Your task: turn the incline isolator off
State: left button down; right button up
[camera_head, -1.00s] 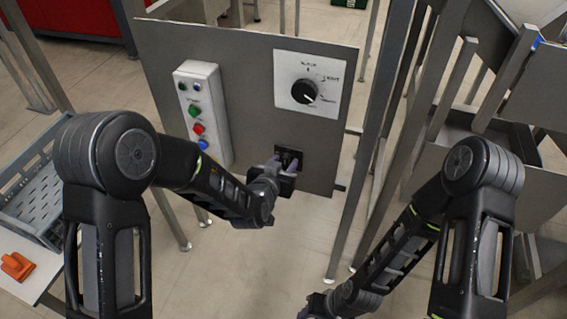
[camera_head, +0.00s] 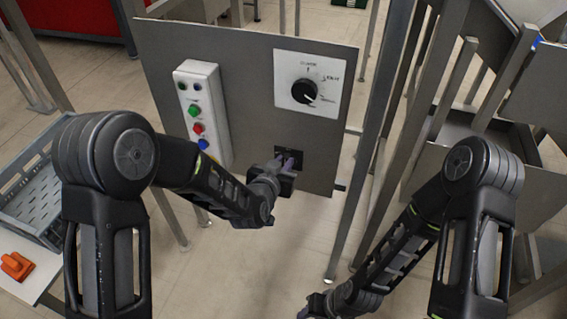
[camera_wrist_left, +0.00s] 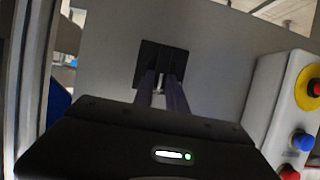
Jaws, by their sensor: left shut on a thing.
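The isolator is a small black plate (camera_head: 282,151) low on the right part of the grey panel. It also shows in the left wrist view (camera_wrist_left: 150,60). My left gripper (camera_head: 288,160) is in front of it. In the left wrist view its two purple fingers (camera_wrist_left: 162,82) are close together, shut on a small light-coloured switch lever at the plate. The fingers hide most of the lever, so its position is hard to read. My right gripper (camera_head: 312,308) is low at the bottom edge, away from the panel, partly cut off.
The grey panel (camera_head: 240,85) also carries a rotary dial (camera_head: 304,91) on a white plate and a button box (camera_head: 211,110) with green, red and blue buttons. A metal post (camera_head: 375,140) stands right of the panel. A grey crate (camera_head: 40,190) is at left.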

pick_arm(q)
jog(key=shift+w+a+f+n+t+h+b, duration=0.15)
jog(key=shift+a+f+n+h+b, duration=0.25)
jog(key=shift+n+h+b, duration=1.25)
jog(key=shift+w+a+f+n+t+h+b, duration=0.1)
jog(key=shift+a+f+n+h+b, duration=0.55)
jog(key=shift+n+b, duration=1.75)
jog(key=shift+w+a+f+n+t+h+b, duration=0.2)
jog(key=shift+n+h+b, duration=1.25)
jog(key=shift+n, duration=1.2)
jog(key=c, duration=1.3)
grip_release()
jog(key=shift+c, duration=0.2)
jog(key=shift+s, duration=0.1)
jog(key=p+v, duration=0.1)
jog(key=v, duration=0.6)
jog(key=shift+s+a, duration=0.25)
